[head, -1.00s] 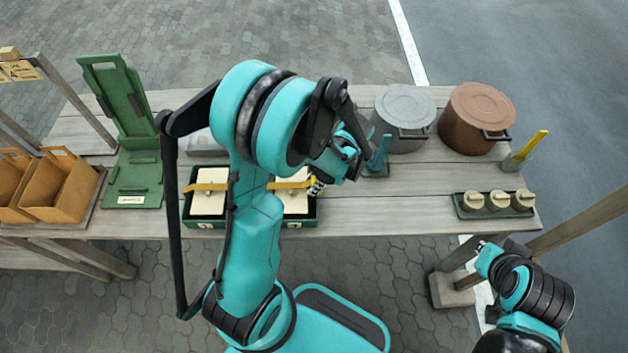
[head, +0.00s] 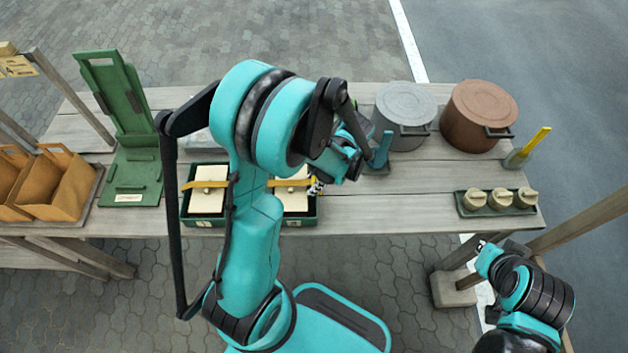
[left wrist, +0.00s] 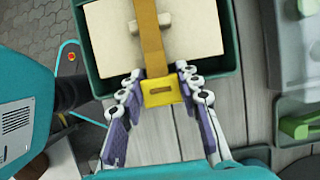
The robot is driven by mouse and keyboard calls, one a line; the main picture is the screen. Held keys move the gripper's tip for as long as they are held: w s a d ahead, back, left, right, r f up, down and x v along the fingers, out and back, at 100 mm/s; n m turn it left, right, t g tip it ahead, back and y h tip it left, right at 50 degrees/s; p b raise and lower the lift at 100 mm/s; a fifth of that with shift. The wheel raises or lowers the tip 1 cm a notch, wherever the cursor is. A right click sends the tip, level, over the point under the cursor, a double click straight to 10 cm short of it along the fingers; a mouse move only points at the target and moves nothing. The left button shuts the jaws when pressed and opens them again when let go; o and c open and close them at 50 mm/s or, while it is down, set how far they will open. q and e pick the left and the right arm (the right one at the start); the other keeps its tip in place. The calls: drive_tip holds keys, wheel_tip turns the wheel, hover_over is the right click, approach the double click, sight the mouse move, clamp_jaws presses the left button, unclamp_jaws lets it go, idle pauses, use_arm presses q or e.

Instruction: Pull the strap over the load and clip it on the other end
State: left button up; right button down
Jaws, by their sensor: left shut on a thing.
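The load is pale blocks (head: 207,200) in a dark green crate on the bench, partly hidden behind my left arm. The crate's rim (left wrist: 95,72) and a pale block (left wrist: 196,28) also show in the left wrist view. A yellow strap (head: 205,184) lies across the blocks. In the left wrist view the strap (left wrist: 150,40) runs over the block to a yellow end clip (left wrist: 162,92) at the crate's edge. My left gripper (head: 316,187) is shut on this clip, at the crate's right side. My right gripper (head: 484,248) is low at the right, away from the crate; its fingers are too small to read.
A green stand (head: 132,130) and brown boxes (head: 62,187) stand at the left. A grey pot (head: 405,112), a brown pot (head: 480,115) and a tray of several pale knobs (head: 497,201) are at the right. Bare planks (head: 390,210) lie right of the crate.

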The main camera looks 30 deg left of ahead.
sight(314, 181)
use_arm(q)
drive_tip(key=shift+f, duration=0.25)
drive_tip(key=o, duration=1.5)
drive_tip(key=shift+r, duration=0.15)
drive_tip(key=shift+r+p, duration=2.05)
drive_tip(key=shift+r, duration=0.9)
